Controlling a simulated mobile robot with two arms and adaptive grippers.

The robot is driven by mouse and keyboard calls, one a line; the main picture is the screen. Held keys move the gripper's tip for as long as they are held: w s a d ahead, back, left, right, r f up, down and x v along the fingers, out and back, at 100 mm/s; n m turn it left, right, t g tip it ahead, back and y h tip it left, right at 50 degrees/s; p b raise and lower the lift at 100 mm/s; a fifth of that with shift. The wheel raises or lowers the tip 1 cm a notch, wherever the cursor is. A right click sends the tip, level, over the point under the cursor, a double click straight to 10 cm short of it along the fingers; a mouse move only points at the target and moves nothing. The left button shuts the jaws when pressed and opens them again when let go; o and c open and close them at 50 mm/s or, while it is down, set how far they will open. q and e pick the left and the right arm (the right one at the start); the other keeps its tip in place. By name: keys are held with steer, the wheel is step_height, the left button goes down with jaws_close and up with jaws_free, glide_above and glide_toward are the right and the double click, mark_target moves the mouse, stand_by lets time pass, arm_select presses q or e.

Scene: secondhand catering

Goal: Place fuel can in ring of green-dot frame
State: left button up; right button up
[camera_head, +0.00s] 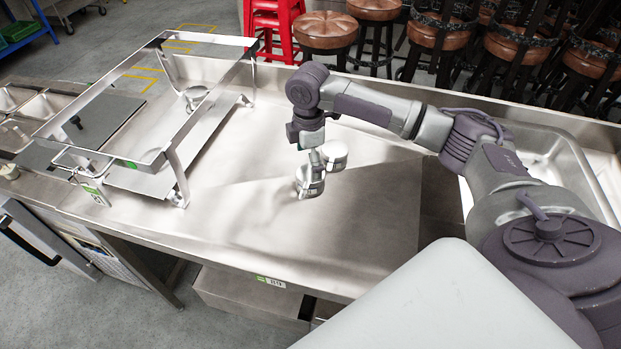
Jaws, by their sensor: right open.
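A silver fuel can (310,184) stands on the steel counter. A second silver can (335,156) stands just behind it to the right. My right gripper (315,158) points down from above at the front can, with its fingers open. I cannot tell whether a finger touches either can. My left gripper is out of view.
A sink basin (545,150) is set in the counter at the right, behind my arm. Bare counter (235,170) lies between the frame and the cans. Red stools (272,25) and brown-topped stools stand behind.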

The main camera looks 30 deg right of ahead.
mark_target(314, 191)
step_height(314, 191, down, 4)
steer(key=shift+s+d+r+p, duration=0.1)
steer(key=shift+s+r+p, duration=0.1)
steer(key=shift+p, duration=0.5)
steer(key=shift+w+f, duration=0.1)
steer(key=shift+f, duration=0.5)
steer(key=shift+c, duration=0.8)
steer(key=c, duration=1.1)
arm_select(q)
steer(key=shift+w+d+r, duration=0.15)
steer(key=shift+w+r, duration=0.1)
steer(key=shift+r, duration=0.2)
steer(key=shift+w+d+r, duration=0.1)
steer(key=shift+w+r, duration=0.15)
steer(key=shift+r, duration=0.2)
arm_select(e)
steer(key=shift+c, duration=0.4)
steer(key=shift+r, duration=0.1)
